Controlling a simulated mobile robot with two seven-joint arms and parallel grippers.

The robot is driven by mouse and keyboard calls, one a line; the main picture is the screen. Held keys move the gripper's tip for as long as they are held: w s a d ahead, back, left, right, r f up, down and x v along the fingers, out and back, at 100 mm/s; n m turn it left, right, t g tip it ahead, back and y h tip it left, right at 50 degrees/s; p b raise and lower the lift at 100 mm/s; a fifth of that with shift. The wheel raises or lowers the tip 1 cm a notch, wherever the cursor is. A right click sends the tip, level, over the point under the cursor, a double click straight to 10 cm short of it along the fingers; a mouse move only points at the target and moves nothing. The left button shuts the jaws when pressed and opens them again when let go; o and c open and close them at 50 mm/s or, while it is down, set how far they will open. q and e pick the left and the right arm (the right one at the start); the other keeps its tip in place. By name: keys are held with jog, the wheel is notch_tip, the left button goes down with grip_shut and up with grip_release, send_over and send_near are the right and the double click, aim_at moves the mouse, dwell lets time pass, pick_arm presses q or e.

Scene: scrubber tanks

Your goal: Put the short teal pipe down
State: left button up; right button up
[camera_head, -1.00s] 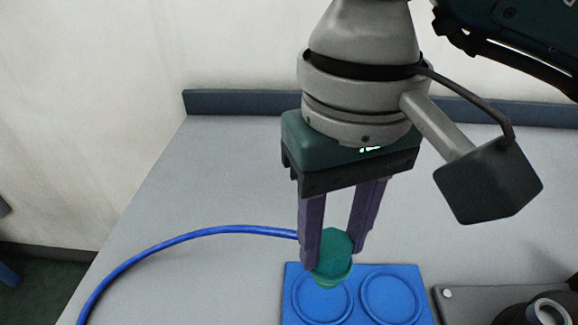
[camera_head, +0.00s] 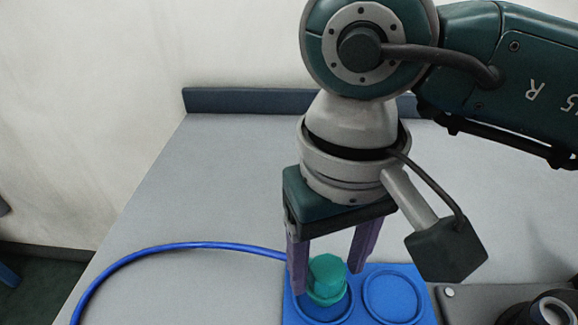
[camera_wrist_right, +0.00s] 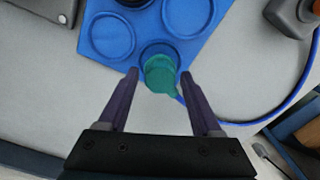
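The short teal pipe (camera_head: 327,278) is upright, its lower end at the left round recess of the blue tray (camera_head: 357,299). My right gripper (camera_head: 326,282) points down with its two purple fingers on either side of the pipe. In the right wrist view, the pipe (camera_wrist_right: 160,73) stands between the fingertips of my right gripper (camera_wrist_right: 159,76), with a gap on both sides. The fingers look open. The pipe's foot is partly hidden, so its exact seating cannot be told. My left gripper is out of view.
The tray's right recess (camera_head: 393,297) is empty. A blue hose (camera_head: 170,247) curves over the grey table at left. A dark grey fixture (camera_head: 480,302) stands right of the tray. A low dark ledge (camera_head: 235,101) runs along the back. The table's middle is clear.

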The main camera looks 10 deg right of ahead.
aim_at(329, 268)
jog(key=shift+o, duration=0.3)
jog(key=shift+r, duration=0.55)
notch_tip(329, 268, up, 11)
jog(key=shift+r, duration=0.15)
